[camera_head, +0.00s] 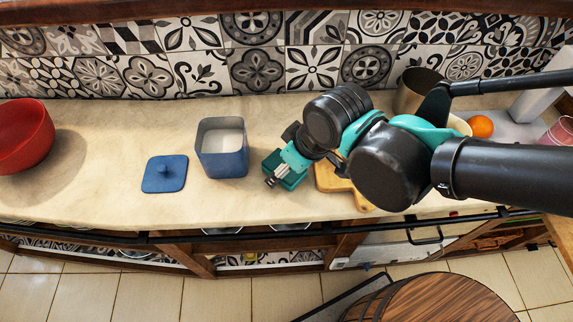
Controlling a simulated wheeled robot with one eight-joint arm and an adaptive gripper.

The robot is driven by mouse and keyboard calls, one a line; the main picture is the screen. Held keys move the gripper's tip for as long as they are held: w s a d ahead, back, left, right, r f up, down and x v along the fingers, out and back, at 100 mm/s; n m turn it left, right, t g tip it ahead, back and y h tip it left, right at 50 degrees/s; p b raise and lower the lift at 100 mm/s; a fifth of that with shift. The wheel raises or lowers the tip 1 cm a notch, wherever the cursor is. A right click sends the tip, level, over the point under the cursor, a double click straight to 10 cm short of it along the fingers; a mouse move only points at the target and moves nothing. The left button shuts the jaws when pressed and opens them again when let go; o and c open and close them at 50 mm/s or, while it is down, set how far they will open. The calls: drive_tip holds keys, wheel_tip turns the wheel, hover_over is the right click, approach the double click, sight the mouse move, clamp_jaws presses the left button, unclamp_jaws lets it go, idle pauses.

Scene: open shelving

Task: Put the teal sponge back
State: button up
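A dark teal block, which looks like the teal sponge (292,181), is on or just above the counter (235,204), right of the blue canister. My gripper (276,177) points down over it and partly covers it. Its fingers are at the block's near left part. I cannot tell whether they are closed on the block or only touch or hover over it. My arm reaches in from the right and hides part of the counter behind.
The open blue canister (223,162) stands left of my gripper, with a blue lid (164,176) beside it. A red bowl (22,137) is at far left. A wooden board (333,180) lies partly under my arm. A metal pot (414,88) and an orange (480,126) are at right.

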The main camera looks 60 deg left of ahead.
drive_tip(key=v, duration=1.2)
drive_tip(key=shift+o, duration=0.4)
drive_tip(key=shift+r, duration=0.15)
drive_tip(key=o, duration=0.6)
drive_tip(key=shift+w, duration=0.1)
